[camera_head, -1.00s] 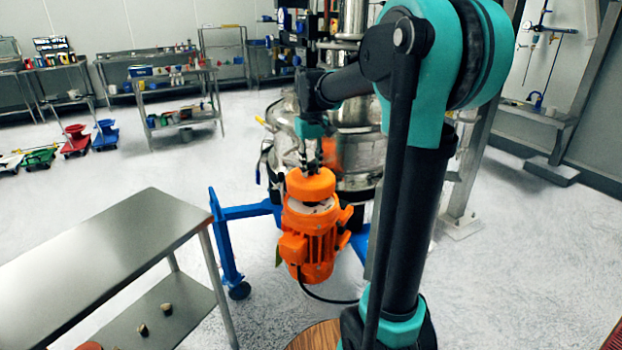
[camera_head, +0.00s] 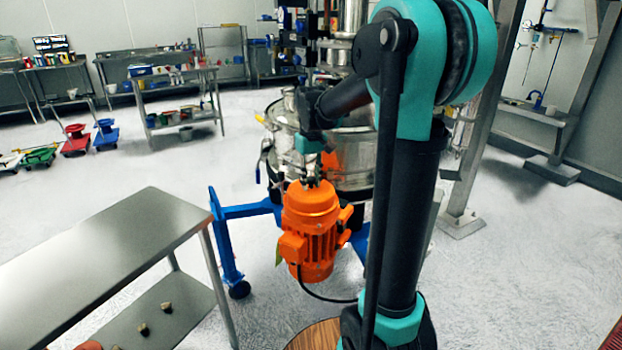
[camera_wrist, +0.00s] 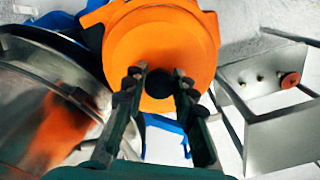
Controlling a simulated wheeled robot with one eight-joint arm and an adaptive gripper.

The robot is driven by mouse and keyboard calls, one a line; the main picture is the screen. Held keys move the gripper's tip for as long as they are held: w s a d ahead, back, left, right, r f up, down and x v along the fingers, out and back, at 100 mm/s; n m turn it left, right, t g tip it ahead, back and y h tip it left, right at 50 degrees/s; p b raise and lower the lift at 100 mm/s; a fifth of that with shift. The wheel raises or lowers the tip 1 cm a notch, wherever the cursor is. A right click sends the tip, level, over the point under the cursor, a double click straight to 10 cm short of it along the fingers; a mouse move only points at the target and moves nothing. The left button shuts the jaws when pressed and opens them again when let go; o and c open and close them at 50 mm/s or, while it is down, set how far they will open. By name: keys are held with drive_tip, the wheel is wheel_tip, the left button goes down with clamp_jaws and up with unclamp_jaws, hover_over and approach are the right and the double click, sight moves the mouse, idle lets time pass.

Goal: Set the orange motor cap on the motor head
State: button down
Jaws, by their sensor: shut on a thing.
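The orange motor cap (camera_head: 311,195) sits at the top of the orange motor (camera_head: 318,245), with no gap visible between them in the head view. In the wrist view the round face of the cap (camera_wrist: 165,50) covers most of the motor (camera_wrist: 195,12) below it. My gripper (camera_head: 311,180) points down onto the cap's top. In the wrist view the two fingers of my gripper (camera_wrist: 160,84) are shut around the dark knob (camera_wrist: 159,88) at the cap's middle. The motor head is hidden under the cap.
The steel sifter vessel (camera_head: 355,150) stands right behind the motor, on a blue frame (camera_head: 225,240). A steel table (camera_head: 110,250) is on the left with small items on its lower shelf. A black cable (camera_head: 325,298) hangs from the motor.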

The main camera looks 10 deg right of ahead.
drive_tip(key=shift+f, duration=0.15)
drive_tip(key=c, duration=1.2)
unclamp_jaws()
wheel_tip(320, 180, up, 13)
drive_tip(key=shift+r, duration=0.15)
